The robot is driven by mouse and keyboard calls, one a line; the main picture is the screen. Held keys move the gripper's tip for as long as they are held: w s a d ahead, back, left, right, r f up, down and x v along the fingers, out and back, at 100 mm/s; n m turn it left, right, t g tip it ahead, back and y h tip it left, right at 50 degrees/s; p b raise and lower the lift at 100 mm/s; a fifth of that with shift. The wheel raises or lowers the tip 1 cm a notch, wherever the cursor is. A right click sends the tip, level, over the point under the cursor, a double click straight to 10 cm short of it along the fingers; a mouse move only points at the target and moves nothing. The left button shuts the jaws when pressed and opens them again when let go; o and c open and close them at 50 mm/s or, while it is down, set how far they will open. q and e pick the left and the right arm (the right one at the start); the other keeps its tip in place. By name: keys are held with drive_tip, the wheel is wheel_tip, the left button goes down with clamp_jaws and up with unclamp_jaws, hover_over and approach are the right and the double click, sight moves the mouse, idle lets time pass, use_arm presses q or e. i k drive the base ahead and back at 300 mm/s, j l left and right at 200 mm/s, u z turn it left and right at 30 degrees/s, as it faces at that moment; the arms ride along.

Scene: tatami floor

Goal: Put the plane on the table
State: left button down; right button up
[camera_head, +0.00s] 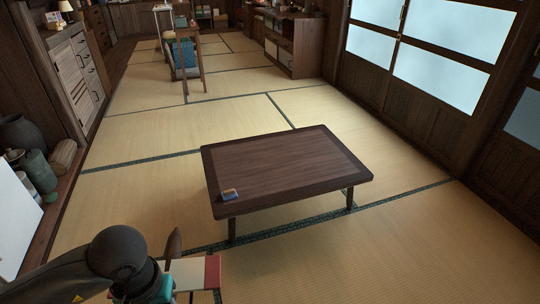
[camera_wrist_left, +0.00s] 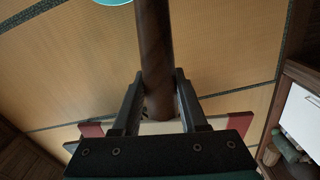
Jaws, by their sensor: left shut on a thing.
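My left gripper (camera_wrist_left: 160,74) is shut on the plane's body. In the head view my arm hides the fingers. The low dark wooden table (camera_head: 290,160) stands in the middle, beyond and right of the plane. My right gripper is not in view.
A small blue and yellow item (camera_head: 229,194) lies on the table's near left corner; most of the top is bare. Pots and jars (camera_head: 38,170) stand along the left wall. A chair (camera_head: 186,55) is farther back. Open tatami surrounds the table.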

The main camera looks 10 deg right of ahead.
sight(281, 177)
drive_tip(key=i+l+z, duration=0.55)
drive_tip(key=i+z, duration=0.7)
drive_tip(key=i+l+u, duration=0.15)
drive_tip(key=i, duration=0.35)
drive_tip(key=i+l+u, duration=0.15)
drive_tip(key=i, duration=0.35)
drive_tip(key=i+l+u, duration=0.15)
drive_tip(key=i, duration=0.3)
drive_tip(key=i+u, duration=0.3)
drive_tip(key=u, duration=0.15)
drive_tip(key=i+l+u, duration=0.1)
drive_tip(key=i+u, duration=0.15)
drive_tip(key=u, duration=0.25)
